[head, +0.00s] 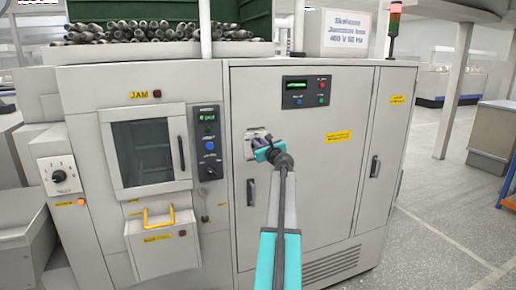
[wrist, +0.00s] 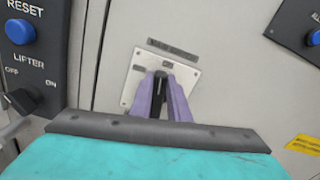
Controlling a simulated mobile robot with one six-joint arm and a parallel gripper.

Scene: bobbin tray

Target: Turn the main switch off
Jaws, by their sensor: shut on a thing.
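The main switch (wrist: 160,78) is a small dark handle on a pale square plate (wrist: 127,96) fixed to the cabinet door. In the wrist view the two purple-grey fingers of my gripper (wrist: 160,88) are closed on the dark handle. The fingers hide much of the handle and the middle of the plate. Small labels on the plate are too blurred to read. In the head view the switch plate (head: 250,140) shows just behind my gripper (head: 262,143), partly covered by it.
A control panel (head: 206,143) with a blue RESET button (wrist: 20,31) and a LIFTER knob (wrist: 21,100) is left of the switch. A door handle (head: 250,192) is below it. A panel with buttons (head: 307,92) is above right. The floor (head: 440,215) at right is clear.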

